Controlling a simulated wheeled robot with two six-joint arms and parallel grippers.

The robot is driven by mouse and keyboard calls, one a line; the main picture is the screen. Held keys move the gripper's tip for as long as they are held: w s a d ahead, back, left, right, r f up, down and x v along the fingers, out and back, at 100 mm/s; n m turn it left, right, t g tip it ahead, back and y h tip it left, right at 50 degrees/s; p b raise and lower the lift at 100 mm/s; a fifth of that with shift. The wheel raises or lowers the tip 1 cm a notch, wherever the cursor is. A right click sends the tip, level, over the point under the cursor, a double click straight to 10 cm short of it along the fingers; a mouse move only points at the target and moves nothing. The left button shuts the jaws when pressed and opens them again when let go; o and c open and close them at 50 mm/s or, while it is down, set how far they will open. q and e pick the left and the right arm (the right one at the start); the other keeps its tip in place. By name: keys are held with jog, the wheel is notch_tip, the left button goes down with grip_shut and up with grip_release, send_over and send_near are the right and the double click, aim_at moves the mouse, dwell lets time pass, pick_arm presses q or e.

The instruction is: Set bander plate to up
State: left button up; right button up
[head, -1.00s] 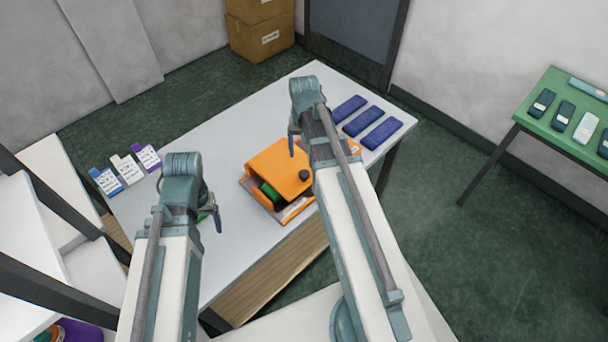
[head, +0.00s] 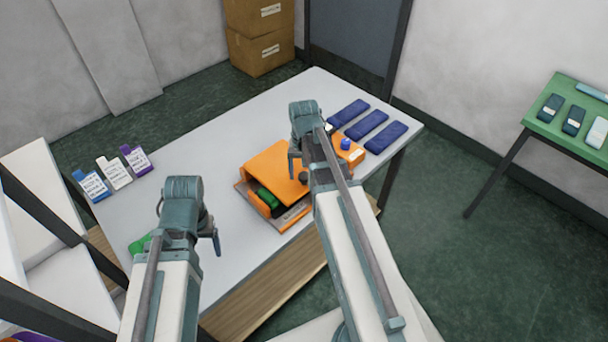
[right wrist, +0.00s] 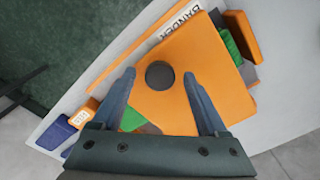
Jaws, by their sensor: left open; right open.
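The bander is an orange machine (head: 268,160) on the grey-white table, with a green part in its open front. In the right wrist view its flat orange plate (right wrist: 172,112) carries a round dark knob (right wrist: 160,75), and a white label (right wrist: 176,24) reading BANDER lies along one edge. The knob also shows in the head view (head: 304,178). My right gripper (right wrist: 159,76) is open, its fingers on either side of the knob in that view; I cannot tell whether they touch it. My left gripper (head: 214,238) is open and empty, left of the machine.
Several dark blue packs (head: 366,125) lie right of the machine, near a blue button (head: 345,144). Three small labelled containers (head: 115,172) stand at the table's left end. A green side table (head: 560,125) is at the right.

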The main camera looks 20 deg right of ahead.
jog(key=shift+c, duration=0.2)
grip_shut()
dwell(1.1)
